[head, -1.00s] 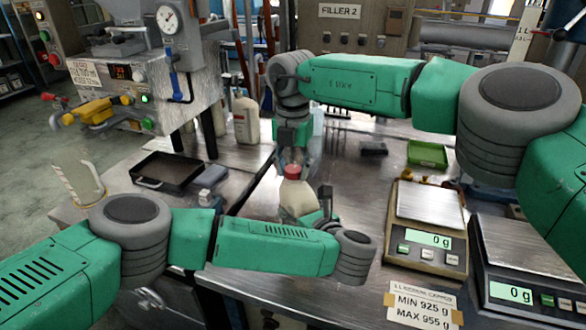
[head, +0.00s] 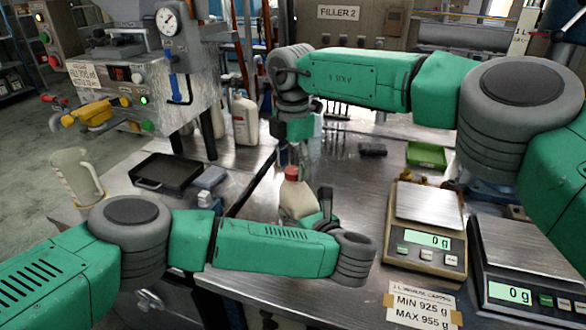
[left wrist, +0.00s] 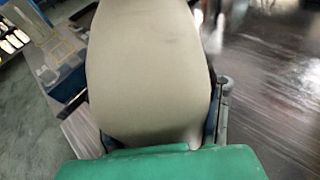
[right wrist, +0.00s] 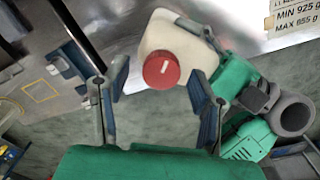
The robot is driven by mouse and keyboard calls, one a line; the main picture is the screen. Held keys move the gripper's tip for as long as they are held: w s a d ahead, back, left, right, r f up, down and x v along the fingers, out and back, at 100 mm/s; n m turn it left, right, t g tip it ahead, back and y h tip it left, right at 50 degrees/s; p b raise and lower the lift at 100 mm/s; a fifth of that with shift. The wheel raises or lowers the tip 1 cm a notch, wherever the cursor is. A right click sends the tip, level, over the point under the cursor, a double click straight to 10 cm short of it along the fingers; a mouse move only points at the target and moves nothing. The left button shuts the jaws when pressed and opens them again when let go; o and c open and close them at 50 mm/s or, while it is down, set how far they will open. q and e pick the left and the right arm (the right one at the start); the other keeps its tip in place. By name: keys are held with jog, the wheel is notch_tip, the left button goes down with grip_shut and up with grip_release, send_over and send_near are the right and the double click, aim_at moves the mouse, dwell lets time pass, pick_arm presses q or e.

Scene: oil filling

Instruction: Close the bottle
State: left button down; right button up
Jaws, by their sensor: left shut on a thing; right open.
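A cream bottle (head: 297,198) with a red cap (head: 291,173) on its top stands at the middle of the metal bench. My left gripper (head: 322,212) is shut on the bottle's body; the body (left wrist: 150,70) fills the left wrist view between the fingers. My right gripper (head: 291,155) is above the cap, pointing down. In the right wrist view its blue-padded fingers (right wrist: 158,105) are wide apart, with the red cap (right wrist: 161,70) showing beyond them and the bottle (right wrist: 190,45) around it. Whether the cap is fully tight cannot be told.
Two scales (head: 427,257) stand at the right, near a green tray (head: 427,155). A black tray (head: 168,172), a jug (head: 77,175) and another bottle (head: 244,120) are at the left. The filling machine (head: 140,80) stands behind them.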

jog(key=shift+r, duration=1.6)
jog(key=shift+c, duration=0.3)
jog(key=n, duration=0.5)
jog(key=shift+r, duration=0.35)
jog(key=n, duration=0.3)
jog(key=r+n, duration=0.1)
jog(key=n, duration=0.2)
jog(key=shift+n, duration=0.3)
jog(key=n, duration=0.6)
jog(key=shift+w+r, duration=0.1)
jog(key=shift+r, duration=0.3)
jog(key=n, duration=0.3)
jog(key=r+n, duration=0.1)
jog(key=n, duration=0.3)
